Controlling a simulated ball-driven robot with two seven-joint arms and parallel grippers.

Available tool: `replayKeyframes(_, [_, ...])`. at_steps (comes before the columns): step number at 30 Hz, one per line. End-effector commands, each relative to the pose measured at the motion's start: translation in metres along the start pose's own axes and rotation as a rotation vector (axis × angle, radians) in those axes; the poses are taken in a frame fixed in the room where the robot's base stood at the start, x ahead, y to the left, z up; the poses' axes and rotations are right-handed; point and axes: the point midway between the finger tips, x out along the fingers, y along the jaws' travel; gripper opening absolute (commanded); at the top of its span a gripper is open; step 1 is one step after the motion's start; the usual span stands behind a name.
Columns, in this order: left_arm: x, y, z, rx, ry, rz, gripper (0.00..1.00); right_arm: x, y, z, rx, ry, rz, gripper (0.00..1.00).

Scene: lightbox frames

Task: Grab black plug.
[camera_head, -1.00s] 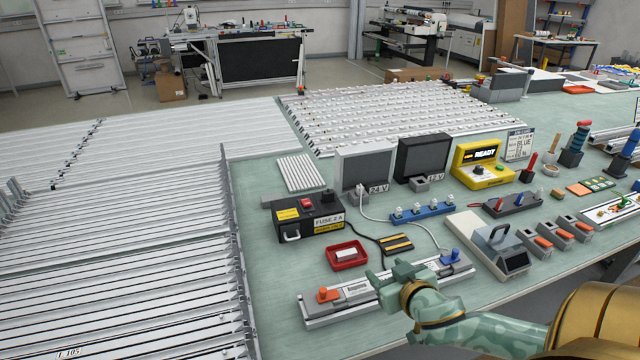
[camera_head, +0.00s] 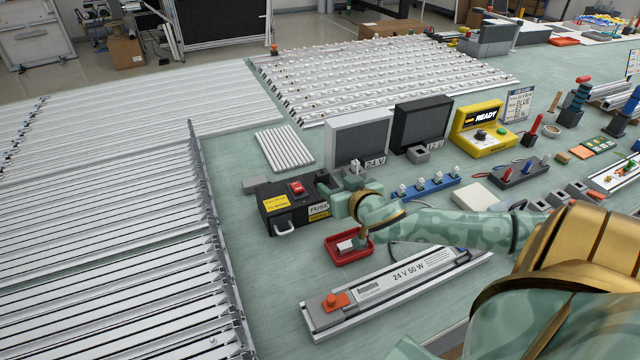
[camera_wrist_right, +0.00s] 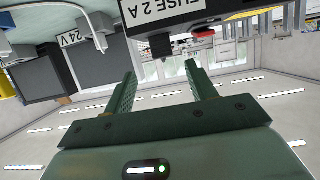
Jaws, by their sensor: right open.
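The black plug (camera_head: 323,178) stands on top of the black fuse box (camera_head: 287,207), at the end away from the red switch. In the right wrist view, which is upside down, the plug (camera_wrist_right: 160,44) appears beyond the fingertips, roughly in line with the gap between them. My right gripper (camera_head: 332,196) is beside the right end of the fuse box and partly covers it. In the wrist view its two green fingers (camera_wrist_right: 160,70) are apart with nothing between them. I cannot tell whether either finger touches the box. My left gripper is not in view.
A red tray (camera_head: 331,256) with a white piece lies under the right hand. Two grey and black monitors (camera_head: 358,136) stand behind the box. A long 24 V 50 W unit (camera_head: 325,318) lies in front. Metal profiles (camera_head: 110,270) fill the left.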

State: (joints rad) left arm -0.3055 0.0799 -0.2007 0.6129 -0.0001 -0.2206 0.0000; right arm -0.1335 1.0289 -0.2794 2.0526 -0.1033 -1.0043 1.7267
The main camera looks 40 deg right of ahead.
Motion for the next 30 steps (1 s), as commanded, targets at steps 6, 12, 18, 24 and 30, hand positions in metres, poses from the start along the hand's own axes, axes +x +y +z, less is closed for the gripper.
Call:
replayKeyframes(6, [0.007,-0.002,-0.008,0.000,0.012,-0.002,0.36,0.017,0.000,-0.001,-0.001,0.001,0.000,0.56])
replayKeyframes(12, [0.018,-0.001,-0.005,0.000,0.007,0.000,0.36,0.043,-0.003,-0.004,-0.001,0.003,0.001,0.56])
replayKeyframes(18, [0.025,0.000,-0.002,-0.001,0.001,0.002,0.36,0.065,-0.004,-0.004,-0.001,-0.001,0.000,0.56])
replayKeyframes(24, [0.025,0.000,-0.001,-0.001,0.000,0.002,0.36,0.066,-0.004,-0.005,-0.001,-0.001,-0.001,0.56])
replayKeyframes(30, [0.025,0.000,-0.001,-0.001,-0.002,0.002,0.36,0.066,-0.004,-0.005,-0.001,-0.001,-0.001,0.17])
